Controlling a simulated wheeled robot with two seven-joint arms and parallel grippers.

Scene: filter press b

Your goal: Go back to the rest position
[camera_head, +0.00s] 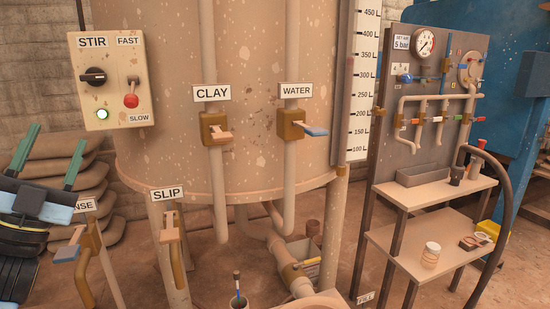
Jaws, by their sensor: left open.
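My left gripper (57,138) is at the left edge, its two green fingers apart and pointing up, with nothing between them. It is below the stir control box (113,80) and in front of stacked sacks. Part of my left arm hides some of a sign ending in "NSE" (84,205) and the area around its valve. My right gripper is not in view.
A large tank (255,80) fills the middle, with the clay valve (215,130), water valve (300,126) and slip valve (170,230). Sacks (85,150) lie at left. A shelf rack (430,190) with a gauge panel (435,85) stands right.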

